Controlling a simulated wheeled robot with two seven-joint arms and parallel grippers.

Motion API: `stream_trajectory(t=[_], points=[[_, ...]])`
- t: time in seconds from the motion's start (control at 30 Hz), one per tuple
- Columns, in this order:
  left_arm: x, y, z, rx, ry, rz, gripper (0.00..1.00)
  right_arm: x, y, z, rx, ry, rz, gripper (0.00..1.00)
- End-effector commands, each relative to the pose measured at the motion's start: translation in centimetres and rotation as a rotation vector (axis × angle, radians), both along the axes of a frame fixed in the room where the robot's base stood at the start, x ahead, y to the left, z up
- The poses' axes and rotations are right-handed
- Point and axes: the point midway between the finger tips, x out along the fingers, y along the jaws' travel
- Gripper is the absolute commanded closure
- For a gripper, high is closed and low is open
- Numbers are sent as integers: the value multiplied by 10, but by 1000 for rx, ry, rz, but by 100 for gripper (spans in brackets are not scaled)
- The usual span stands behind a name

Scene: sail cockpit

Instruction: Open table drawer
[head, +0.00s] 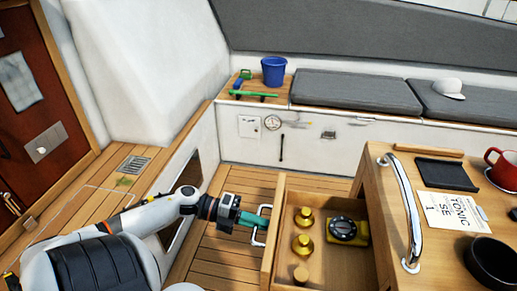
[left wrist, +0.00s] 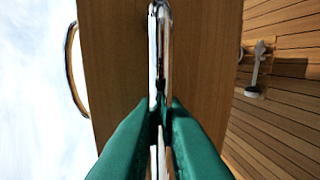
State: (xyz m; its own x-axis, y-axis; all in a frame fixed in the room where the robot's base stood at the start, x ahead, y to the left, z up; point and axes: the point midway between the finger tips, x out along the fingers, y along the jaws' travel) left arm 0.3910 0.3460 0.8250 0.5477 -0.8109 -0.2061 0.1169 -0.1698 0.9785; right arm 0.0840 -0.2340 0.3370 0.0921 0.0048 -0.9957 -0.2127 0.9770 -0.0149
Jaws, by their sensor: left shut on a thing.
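The table drawer (head: 274,238) stands open, pulled out to the left from the wooden table (head: 387,195) in the head view. Several brass pieces and a black dial device (head: 347,230) lie inside it. My left gripper (head: 256,221) is at the drawer's front, its green fingers shut on the metal drawer handle (head: 261,236). In the left wrist view the fingers close around the handle bar (left wrist: 159,50), with the wooden drawer front (left wrist: 200,70) behind it. My right gripper is not in view.
On the table are a metal grab rail (head: 408,215), a black tray (head: 440,172), a printed sheet (head: 452,212), a red mug (head: 502,168) and a black bowl (head: 493,262). A bench with a blue bucket (head: 273,70) is behind. Slatted floor (head: 220,245) lies left of the drawer.

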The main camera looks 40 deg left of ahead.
Motion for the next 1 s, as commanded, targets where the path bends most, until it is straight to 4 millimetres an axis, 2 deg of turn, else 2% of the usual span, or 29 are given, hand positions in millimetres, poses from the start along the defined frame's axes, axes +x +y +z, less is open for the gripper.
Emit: stream_trajectory(t=[0.3,0.43,0.57,0.8,1.0], points=[[0,0,0,0,0,0,84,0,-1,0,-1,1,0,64],[-4,7,1,1,3,1,84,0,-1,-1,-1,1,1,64],[-16,24,4,2,4,3,84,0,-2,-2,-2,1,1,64],[-44,66,15,1,4,4,84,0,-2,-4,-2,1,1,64],[-60,90,22,0,1,1,84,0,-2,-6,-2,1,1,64]])
